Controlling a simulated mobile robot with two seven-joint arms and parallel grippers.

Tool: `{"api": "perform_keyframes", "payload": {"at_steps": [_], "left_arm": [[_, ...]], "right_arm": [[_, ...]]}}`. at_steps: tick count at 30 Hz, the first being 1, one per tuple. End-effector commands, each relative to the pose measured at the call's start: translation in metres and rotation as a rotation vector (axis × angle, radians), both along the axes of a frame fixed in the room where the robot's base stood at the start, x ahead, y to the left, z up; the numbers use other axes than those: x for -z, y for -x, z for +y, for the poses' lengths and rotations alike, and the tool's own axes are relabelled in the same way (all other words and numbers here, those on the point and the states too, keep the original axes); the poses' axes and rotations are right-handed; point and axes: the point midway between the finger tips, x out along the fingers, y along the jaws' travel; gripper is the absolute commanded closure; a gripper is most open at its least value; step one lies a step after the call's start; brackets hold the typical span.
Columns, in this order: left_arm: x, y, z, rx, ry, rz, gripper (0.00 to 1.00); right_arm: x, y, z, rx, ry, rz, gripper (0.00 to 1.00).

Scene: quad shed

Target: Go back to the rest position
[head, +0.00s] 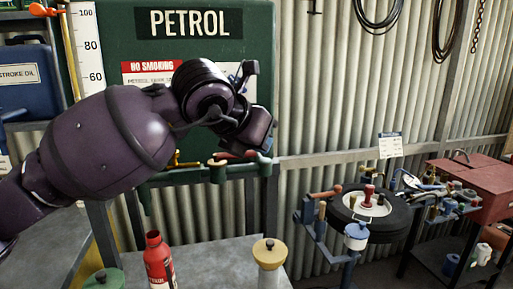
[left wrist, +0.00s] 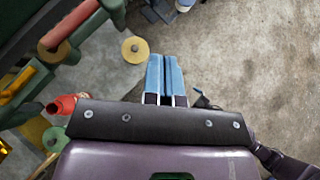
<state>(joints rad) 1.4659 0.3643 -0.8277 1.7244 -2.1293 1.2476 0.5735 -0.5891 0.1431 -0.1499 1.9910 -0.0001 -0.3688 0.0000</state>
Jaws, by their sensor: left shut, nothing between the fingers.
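My left arm reaches in from the left of the head view, raised in front of the green petrol tank (head: 120,40). Its wrist hides part of the tank's front and the red-and-white sign. In the left wrist view my left gripper (left wrist: 164,60) has two blue fingers side by side, shut and empty, over bare grey floor. The fingertips are not clear in the head view. My right gripper is not in view.
A red bottle (head: 159,262) and a cream container with a yellow top (head: 269,256) stand below the arm. A tyre (head: 378,213) lies to the right, near a red toolbox (head: 478,185). A blue oil can (head: 28,80) is at the left.

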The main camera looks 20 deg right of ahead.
Motion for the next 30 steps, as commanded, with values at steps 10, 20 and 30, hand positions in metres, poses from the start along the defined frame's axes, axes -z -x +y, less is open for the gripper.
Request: {"api": "perform_keyframes", "payload": {"at_steps": [10, 20, 30], "left_arm": [[-0.004, 0.005, 0.001, -0.001, 0.000, 0.000, 1.00], [0.001, 0.006, 0.001, 0.009, 0.010, 0.020, 1.00], [0.063, 0.033, 0.006, 0.168, 0.293, 0.395, 1.00]], "right_arm": [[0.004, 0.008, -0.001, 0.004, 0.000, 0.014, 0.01], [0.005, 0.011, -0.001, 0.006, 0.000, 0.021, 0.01], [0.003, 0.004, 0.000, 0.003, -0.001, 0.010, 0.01]]}}
